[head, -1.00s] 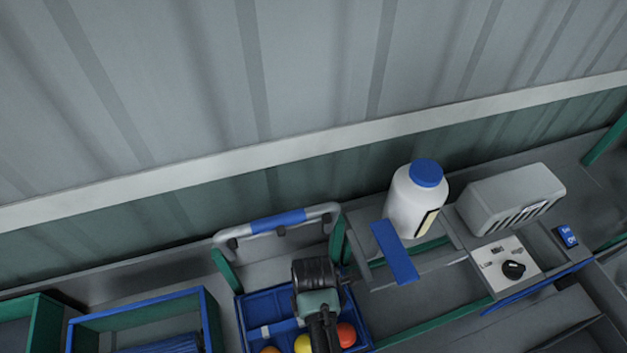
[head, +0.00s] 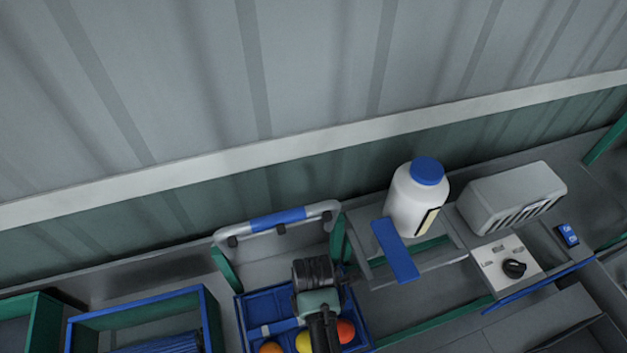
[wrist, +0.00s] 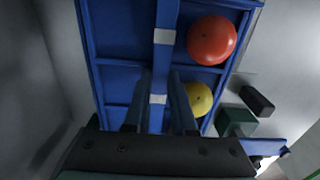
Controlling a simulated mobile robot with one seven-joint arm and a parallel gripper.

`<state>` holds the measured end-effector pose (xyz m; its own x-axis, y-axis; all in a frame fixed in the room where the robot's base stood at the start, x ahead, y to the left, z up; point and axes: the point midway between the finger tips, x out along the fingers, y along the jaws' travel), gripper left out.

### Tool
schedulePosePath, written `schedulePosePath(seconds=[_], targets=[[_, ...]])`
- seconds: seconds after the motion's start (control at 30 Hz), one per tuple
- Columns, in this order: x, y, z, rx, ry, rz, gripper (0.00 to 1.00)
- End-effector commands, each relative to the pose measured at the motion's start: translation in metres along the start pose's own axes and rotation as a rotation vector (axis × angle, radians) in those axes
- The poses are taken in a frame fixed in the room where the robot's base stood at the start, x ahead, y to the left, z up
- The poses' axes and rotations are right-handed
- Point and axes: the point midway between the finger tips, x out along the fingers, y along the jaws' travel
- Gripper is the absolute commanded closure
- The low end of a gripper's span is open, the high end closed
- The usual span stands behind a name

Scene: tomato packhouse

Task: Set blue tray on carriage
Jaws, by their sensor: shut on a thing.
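The blue tray (head: 262,306) is divided into compartments and holds an orange tomato (head: 271,347), a yellow one (head: 304,342) and a red one (head: 346,331). My gripper (wrist: 160,97) is shut on the tray's blue middle bar, with one finger on each side. In the head view my wrist hides the grip and part of the tray. The tray is in front of a grey bent-tube handle with a blue sleeve (head: 278,219) and green side posts, apparently the carriage. I cannot tell whether the tray touches a surface beneath.
Right of the tray stand a white bottle with a blue cap (head: 416,197), a blue strip (head: 396,251), a grey vented box (head: 511,201) and a panel with a black knob (head: 514,268). A blue-edged bin (head: 209,315) is on the left. A corrugated wall rises behind.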

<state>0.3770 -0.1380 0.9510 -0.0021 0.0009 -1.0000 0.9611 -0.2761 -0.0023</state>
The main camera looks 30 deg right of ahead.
Motion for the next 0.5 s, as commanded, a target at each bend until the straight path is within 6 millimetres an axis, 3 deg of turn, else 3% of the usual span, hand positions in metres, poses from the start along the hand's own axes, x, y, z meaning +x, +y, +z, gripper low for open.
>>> schedulePosePath(seconds=[0.5], targets=[[0.0078,0.0004,0.0,0.0,0.0,0.001,1.0]])
